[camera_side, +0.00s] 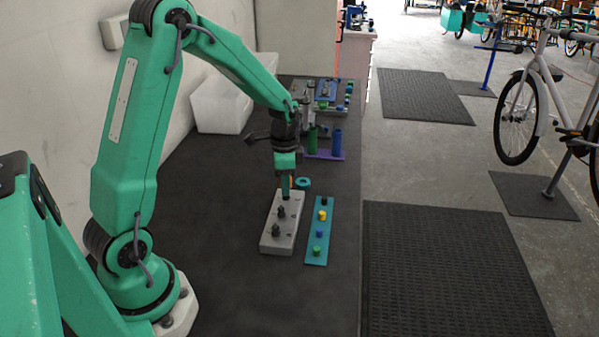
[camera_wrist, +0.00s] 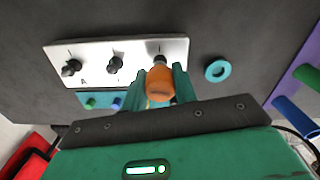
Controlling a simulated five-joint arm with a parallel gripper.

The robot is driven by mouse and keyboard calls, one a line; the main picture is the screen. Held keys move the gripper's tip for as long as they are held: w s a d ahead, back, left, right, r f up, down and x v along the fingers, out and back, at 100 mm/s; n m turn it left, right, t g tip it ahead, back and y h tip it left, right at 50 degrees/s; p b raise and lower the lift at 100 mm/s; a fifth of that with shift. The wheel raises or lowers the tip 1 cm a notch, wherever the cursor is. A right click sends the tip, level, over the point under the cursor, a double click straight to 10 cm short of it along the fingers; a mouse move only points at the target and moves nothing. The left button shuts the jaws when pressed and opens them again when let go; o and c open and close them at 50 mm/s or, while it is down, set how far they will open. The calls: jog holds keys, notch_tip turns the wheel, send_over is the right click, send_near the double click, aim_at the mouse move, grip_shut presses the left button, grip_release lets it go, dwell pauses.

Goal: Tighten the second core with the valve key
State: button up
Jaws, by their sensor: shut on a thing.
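My gripper (camera_side: 287,180) is shut on the valve key, whose orange handle (camera_wrist: 160,84) shows between the two teal fingers in the wrist view. A pale block (camera_side: 270,246) lies on the dark bench with a row of black valve stems. Two stems, the near one (camera_side: 275,229) and the middle one (camera_side: 281,211), stand clear of the key. The key is over the far end of the block, lined up with the rightmost stem (camera_wrist: 160,58) in the wrist view. I cannot tell whether they are engaged, as the handle and fingers hide part of it.
A teal strip (camera_side: 312,257) with several coloured caps lies right of the block. A teal ring (camera_side: 303,184) lies just beyond the block. Farther back, a purple rack (camera_side: 324,155) holds green and blue cylinders. A white bin (camera_side: 218,108) stands by the wall. The bench left of the block is clear.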

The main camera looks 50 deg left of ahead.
jog(key=m, duration=1.1)
dwell(0.3)
dwell(0.3)
jog(key=o, duration=1.1)
jog(key=n, duration=0.5)
jog(key=shift+n, duration=0.4)
jog(key=n, duration=0.5)
jog(key=shift+n, duration=0.4)
